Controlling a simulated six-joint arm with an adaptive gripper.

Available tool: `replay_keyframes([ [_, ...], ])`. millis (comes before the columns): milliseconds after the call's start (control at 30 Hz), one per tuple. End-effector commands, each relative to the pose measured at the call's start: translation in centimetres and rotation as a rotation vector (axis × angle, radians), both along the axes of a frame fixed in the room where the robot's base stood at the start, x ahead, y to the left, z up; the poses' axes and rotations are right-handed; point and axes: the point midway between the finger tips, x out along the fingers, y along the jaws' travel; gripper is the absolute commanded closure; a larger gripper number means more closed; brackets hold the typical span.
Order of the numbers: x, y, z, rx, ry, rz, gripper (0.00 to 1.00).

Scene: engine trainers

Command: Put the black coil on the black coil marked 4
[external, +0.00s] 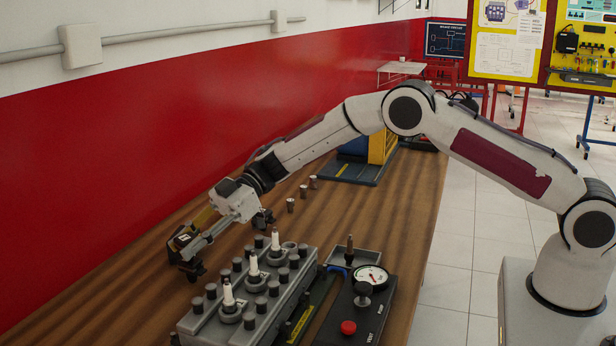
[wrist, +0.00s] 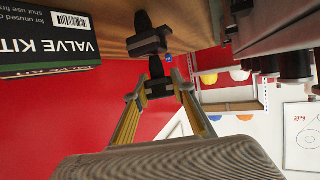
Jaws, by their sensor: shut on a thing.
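My gripper (external: 185,255) is over the left part of the wooden table, left of the engine trainer. In the wrist view the dark pads of my gripper (wrist: 153,60) close around a small dark piece (wrist: 156,67), which seems to be the black coil; the pads hide most of it. The grey trainer (external: 213,323) carries white spark plugs (external: 254,268) down its middle and rows of black round parts (external: 211,291) along its sides. I cannot read a 4 on any of them.
A black VALVE KIT box (wrist: 45,35) is close on the left in the wrist view. A gauge unit (external: 371,276) with a red button stands right of the trainer. Small metal cups (external: 290,205) stand behind it. The red wall (external: 100,150) borders the table; its front left is clear.

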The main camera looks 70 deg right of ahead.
Motion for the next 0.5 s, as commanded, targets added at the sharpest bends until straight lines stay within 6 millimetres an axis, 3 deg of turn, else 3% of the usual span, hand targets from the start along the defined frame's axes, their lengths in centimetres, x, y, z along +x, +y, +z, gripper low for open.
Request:
replay_keyframes([
  [400,0.02,0.01,-0.22,0.001,-0.001,0.000,1.00],
  [433,0.01,0.00,-0.24,0.000,-0.001,0.000,0.68],
  [467,0.00,0.00,-0.23,0.000,-0.001,0.000,0.60],
  [500,0.00,0.00,-0.23,0.000,-0.001,0.000,0.59],
])
